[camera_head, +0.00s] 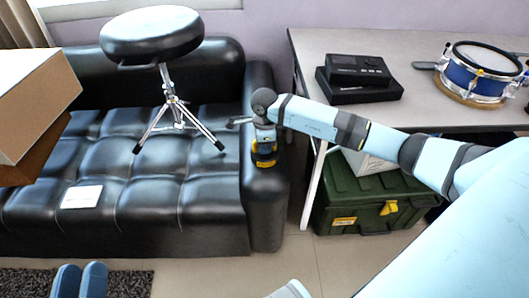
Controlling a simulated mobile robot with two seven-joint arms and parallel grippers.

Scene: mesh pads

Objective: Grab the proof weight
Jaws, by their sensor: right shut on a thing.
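My right gripper (264,138) reaches in from the right and points down at the front of the black sofa's right armrest. It is shut on a small black and yellow thing, likely the proof weight (264,158). The fingers and wrist hide part of it, and its exact shape is too small to tell. It is at the armrest top; I cannot tell whether it touches the leather. My left gripper is not in view.
A black sofa (215,215) holds a round stool (152,35) on a tripod and a white sheet (81,197). A cardboard box (40,100) is at left. A table (430,55) bears black devices (358,78) and a blue drum (480,75). A green case (365,205) sits below.

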